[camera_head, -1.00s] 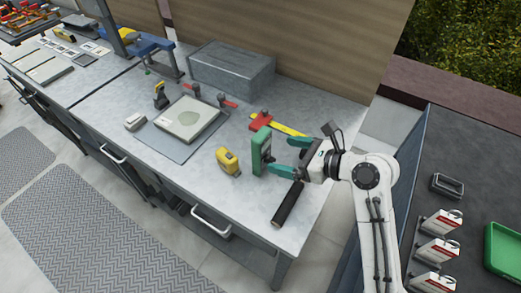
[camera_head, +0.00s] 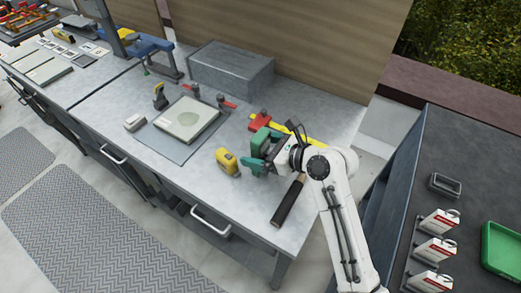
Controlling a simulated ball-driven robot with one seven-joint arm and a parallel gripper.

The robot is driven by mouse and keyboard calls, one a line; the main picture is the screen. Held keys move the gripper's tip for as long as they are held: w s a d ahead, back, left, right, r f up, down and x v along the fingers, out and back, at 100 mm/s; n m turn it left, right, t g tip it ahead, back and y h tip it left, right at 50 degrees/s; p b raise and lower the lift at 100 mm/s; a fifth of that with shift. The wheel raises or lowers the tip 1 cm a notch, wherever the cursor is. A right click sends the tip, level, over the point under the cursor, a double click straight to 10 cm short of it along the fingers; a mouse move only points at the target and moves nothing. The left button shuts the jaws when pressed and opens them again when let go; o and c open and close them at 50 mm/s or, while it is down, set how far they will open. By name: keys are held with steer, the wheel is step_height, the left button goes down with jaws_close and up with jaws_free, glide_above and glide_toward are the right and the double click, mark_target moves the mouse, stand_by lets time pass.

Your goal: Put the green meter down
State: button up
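The green meter (camera_head: 260,143) stands upright on the grey bench top, right of a yellow tape measure. My gripper (camera_head: 262,150) has green fingers and reaches in from the right at the meter. The fingers look spread, one on the far side and one on the near side of the meter. The meter and fingers are similar in colour and overlap, so contact between them cannot be told. The meter's right side is hidden by my gripper.
The yellow tape measure (camera_head: 227,161) is close left of the meter. A black-handled tool (camera_head: 288,201) lies near the front right edge. A red and yellow tool (camera_head: 262,121) lies behind. A grey mat (camera_head: 160,139) with a pale device (camera_head: 187,119) is farther left.

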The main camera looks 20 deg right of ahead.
mark_target(265, 143)
steer(key=c, duration=1.3)
steer(key=shift+r, duration=0.55)
step_height(265, 143, up, 2)
steer(key=shift+r, duration=0.1)
steer(key=s+a+r, duration=0.8)
steer(key=a+r, duration=0.1)
steer(key=a, duration=0.2)
steer(key=shift+a+r, duration=0.3)
steer(key=shift+r, duration=0.05)
